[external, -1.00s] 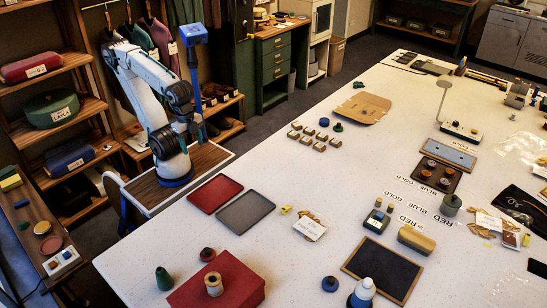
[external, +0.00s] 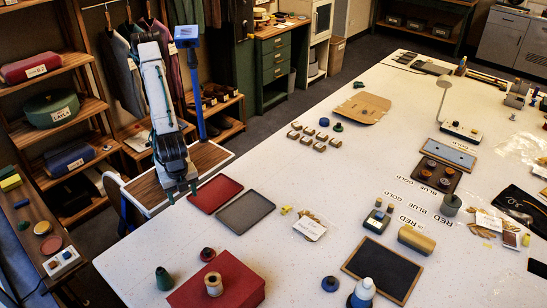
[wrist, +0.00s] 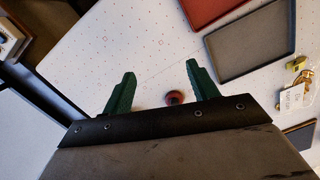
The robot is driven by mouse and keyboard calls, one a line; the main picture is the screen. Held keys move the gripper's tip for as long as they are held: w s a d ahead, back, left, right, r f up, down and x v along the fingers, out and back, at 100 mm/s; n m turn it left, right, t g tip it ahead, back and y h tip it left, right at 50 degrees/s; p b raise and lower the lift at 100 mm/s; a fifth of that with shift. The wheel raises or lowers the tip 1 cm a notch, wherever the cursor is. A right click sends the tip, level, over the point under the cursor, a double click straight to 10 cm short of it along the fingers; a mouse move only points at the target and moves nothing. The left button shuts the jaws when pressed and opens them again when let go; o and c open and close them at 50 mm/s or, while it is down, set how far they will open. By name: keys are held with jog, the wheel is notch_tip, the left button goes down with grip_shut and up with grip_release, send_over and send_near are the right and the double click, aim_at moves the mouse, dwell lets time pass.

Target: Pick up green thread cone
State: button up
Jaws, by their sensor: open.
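The green thread cone (external: 163,279) stands upright on the white table at the near left in the external view, left of a red box. I cannot make it out in the wrist view, where my gripper body covers the lower part. My gripper (external: 181,196) hangs pointing down by the table's left edge, well behind the cone and apart from it. In the wrist view the two green fingers of my gripper (wrist: 160,72) are spread wide with nothing held between them.
The red box (external: 238,285) carries a tan thread spool (external: 213,284). A dark red cone (external: 208,254) stands behind it and shows in the wrist view (wrist: 175,97). A red tray (external: 215,193) and a grey tray (external: 245,211) lie right of my gripper. Table between trays and cone is clear.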

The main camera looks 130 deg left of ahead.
aim_at(159, 269)
jog(key=shift+n+t, duration=0.3)
jog(key=shift+n, duration=0.1)
jog(key=w+d+f, duration=0.1)
jog(key=w+d, duration=0.2)
jog(key=d, duration=0.3)
jog(key=w+d+f, duration=0.1)
jog(key=w+d, duration=0.3)
jog(key=d, duration=0.3)
jog(key=w+d+f, duration=0.1)
jog(key=w+d, duration=0.2)
jog(key=d, duration=0.3)
jog(key=shift+w+d+f, duration=0.2)
jog(key=shift+d+f, duration=0.15)
jog(key=shift+f, duration=0.05)
jog(key=shift+w+d+r+n, duration=0.2)
jog(key=shift+w+d+r, duration=0.1)
jog(key=shift+w+r, duration=0.2)
jog(key=shift+w+d+r+n, duration=0.2)
jog(key=shift+w+d+r, duration=0.1)
jog(key=shift+w+r, duration=0.15)
jog(key=shift+r+t+h, duration=0.25)
jog(key=shift+t+h, duration=0.05)
jog(key=shift+n, duration=0.3)
jog(key=f, duration=0.7)
jog(key=shift+s+a+f, duration=0.25)
jog(key=shift+a+f, duration=0.05)
jog(key=shift+f, duration=0.1)
jog(key=shift+c, duration=0.3)
jog(key=c, duration=1)
